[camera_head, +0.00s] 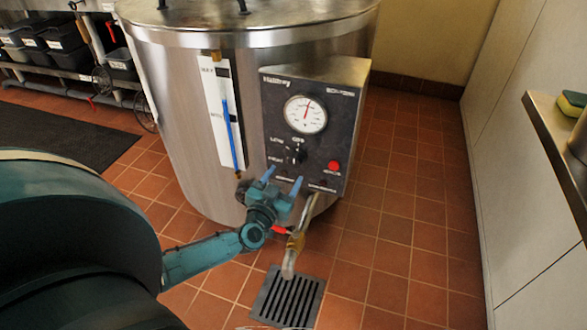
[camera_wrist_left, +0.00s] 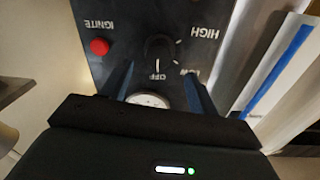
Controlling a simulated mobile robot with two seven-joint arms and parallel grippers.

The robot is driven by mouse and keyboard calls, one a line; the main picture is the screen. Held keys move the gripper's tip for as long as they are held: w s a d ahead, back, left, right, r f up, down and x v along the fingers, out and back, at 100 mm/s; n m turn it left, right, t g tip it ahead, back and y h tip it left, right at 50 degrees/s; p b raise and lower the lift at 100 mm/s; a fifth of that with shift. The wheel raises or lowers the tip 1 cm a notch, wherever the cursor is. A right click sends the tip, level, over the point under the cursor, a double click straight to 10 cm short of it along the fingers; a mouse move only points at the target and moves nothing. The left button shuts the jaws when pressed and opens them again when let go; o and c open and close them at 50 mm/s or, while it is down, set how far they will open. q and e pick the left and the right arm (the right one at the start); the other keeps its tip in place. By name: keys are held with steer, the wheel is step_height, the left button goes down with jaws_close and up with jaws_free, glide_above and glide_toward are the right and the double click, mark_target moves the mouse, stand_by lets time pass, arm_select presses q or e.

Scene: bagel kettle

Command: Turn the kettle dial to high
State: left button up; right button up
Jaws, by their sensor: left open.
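The steel kettle (camera_head: 185,130) stands in the middle of the head view, with a dark control panel (camera_head: 268,115) on its front. The black dial (camera_head: 297,155) sits below the round gauge, with OFF, LOW and HIGH labels around it. In the left wrist view the panel is upside down and the dial (camera_wrist_left: 158,47) lies just beyond the fingertips; its pointer seems to face OFF. My left gripper (camera_head: 282,178) is open in front of the lower panel; its blue fingers (camera_wrist_left: 158,73) are apart, with nothing between them, and I see no contact with the dial. My right gripper is not in view.
A red IGNITE button (camera_head: 334,166) is beside the dial, and the gauge (camera_head: 305,114) is above it. A counter edge (camera_head: 548,125) is at right.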

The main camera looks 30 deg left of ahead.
mark_target(294, 164)
arm_select(q)
steer(key=w, duration=0.1)
steer(key=w+b, duration=0.1)
steer(key=w, duration=0.2)
steer(key=shift+w+a+f, duration=0.1)
steer(key=shift+w+a, duration=0.25)
steer(key=shift+w+a+b, duration=0.1)
steer(key=shift+w+b, duration=0.35)
steer(key=shift+w, duration=0.25)
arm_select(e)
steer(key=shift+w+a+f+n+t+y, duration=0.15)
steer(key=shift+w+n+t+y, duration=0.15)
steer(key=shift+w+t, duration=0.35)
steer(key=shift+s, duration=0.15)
arm_select(q)
steer(key=c, duration=1)
